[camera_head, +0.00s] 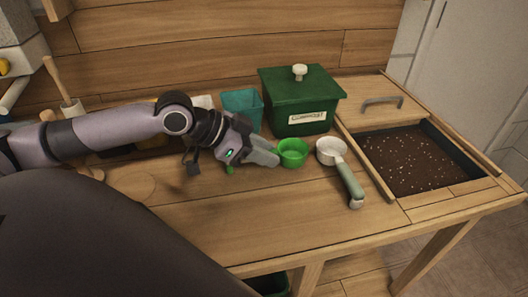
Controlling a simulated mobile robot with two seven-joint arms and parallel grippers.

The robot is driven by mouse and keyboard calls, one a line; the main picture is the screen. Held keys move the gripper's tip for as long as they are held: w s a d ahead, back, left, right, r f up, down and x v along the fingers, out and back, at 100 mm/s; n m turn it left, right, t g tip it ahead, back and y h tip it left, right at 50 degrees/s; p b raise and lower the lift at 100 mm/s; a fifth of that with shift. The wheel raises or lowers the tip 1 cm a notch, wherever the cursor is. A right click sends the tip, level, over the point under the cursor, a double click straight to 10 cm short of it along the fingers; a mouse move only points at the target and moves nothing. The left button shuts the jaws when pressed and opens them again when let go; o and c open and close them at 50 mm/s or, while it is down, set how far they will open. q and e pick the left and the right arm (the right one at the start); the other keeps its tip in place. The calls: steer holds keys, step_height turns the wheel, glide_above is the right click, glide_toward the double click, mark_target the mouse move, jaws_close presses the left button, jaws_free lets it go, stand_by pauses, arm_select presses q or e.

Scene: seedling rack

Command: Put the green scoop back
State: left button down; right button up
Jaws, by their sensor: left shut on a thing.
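The bright green scoop (292,153) is in the middle of the bench, its round cup facing up. My left gripper (272,158) comes in from the left and is shut on the scoop's handle side, just left of the cup. The gripper hides most of the handle; a small green bit shows below the gripper. I cannot tell whether the scoop touches the bench top. My right gripper is not in view.
A white scoop with a grey-green handle (350,185) lies just right of the green cup. Behind stand a green lidded compost bin (290,88) and a teal pot (238,103). A soil bin (415,160) is sunk at the right. The bench front (270,225) is clear.

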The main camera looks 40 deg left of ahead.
arm_select(q)
steer(key=shift+f, duration=0.5)
stand_by(0.4)
steer(key=c, duration=0.8)
jaws_free()
